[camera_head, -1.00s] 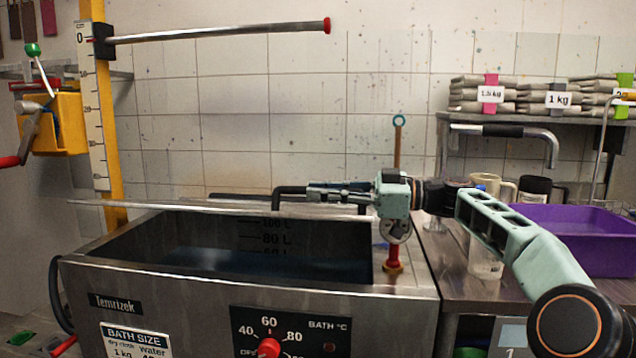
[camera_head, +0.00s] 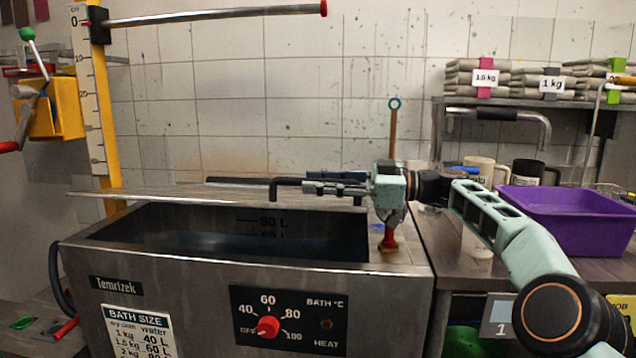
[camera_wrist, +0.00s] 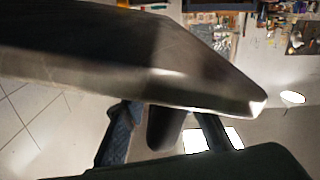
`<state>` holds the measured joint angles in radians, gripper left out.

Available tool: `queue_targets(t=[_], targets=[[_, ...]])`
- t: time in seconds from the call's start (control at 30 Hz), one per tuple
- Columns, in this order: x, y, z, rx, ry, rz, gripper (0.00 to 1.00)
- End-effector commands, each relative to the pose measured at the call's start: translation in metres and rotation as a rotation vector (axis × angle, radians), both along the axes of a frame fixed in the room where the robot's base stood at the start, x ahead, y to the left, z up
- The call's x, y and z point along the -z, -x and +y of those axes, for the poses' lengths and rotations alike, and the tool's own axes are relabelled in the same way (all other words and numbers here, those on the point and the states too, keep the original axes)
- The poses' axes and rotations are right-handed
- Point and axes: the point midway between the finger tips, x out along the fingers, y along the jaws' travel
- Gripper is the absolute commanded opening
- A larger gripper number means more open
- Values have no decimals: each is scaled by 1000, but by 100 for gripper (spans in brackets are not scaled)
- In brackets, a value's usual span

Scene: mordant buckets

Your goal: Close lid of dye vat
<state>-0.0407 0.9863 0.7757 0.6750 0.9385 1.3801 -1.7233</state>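The dye vat (camera_head: 200,275) is a steel tank with dark liquid inside. Its metal lid (camera_head: 150,193) is seen nearly edge-on, close to level, with a gap above the front rim. The dark lid handle (camera_head: 288,182) juts up at the lid's right part. My gripper (camera_head: 325,187) points left at this handle. The lid (camera_wrist: 120,50) fills the top of that view as a metal slab. Exact finger contact is partly hidden.
A red knob (camera_head: 268,326) is on the vat's front panel. A wooden stick (camera_head: 394,135) stands at the vat's right end. A purple tub (camera_head: 570,220) and mugs stand on the right counter. A yellow measuring post (camera_head: 100,130) rises at the left.

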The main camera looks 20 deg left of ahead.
Motion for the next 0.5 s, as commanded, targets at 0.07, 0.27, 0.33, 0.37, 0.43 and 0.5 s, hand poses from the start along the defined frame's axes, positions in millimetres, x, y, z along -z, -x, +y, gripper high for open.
queue_targets(t=[0.07,0.27,0.33,0.37,0.43,0.5], targets=[[0,0,0,0,0,0,30],[0,0,-1,0,0,0,30],[0,-2,-4,1,0,-1,30],[0,-3,-7,1,0,-1,30],[0,-6,-16,3,-1,-1,30],[0,-10,-29,4,-1,-1,30]])
